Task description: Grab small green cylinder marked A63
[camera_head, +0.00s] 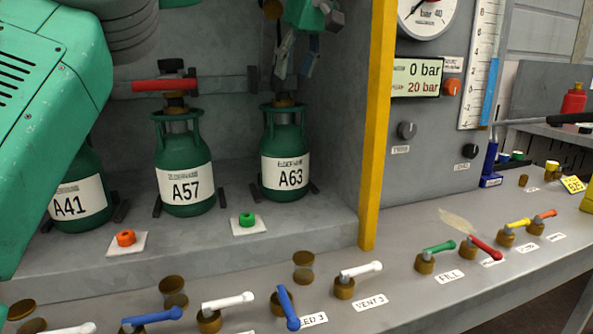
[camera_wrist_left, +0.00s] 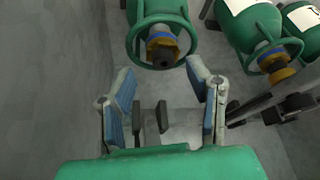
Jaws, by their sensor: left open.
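The small green cylinder marked A63 (camera_head: 285,155) stands upright in the grey recess in the head view, with its white label facing out. My left gripper (camera_head: 297,58) hangs above it, apart from it, partly cut off by the top edge. In the left wrist view the open left gripper (camera_wrist_left: 160,80) has its two blue-padded fingers spread, with nothing between them. A green cylinder with a collar and brass valve (camera_wrist_left: 162,48) is just beyond the fingertips; its label is not visible there, but its place fits A63. My right gripper is not in view.
Cylinder A57 (camera_head: 184,175), with a red-handled fitting above it, and cylinder A41 (camera_head: 78,190) stand to the left. A yellow post (camera_head: 377,125) and the recess's grey wall are close on the right. Green (camera_head: 247,222) and orange (camera_head: 125,238) buttons and several valve levers line the front.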

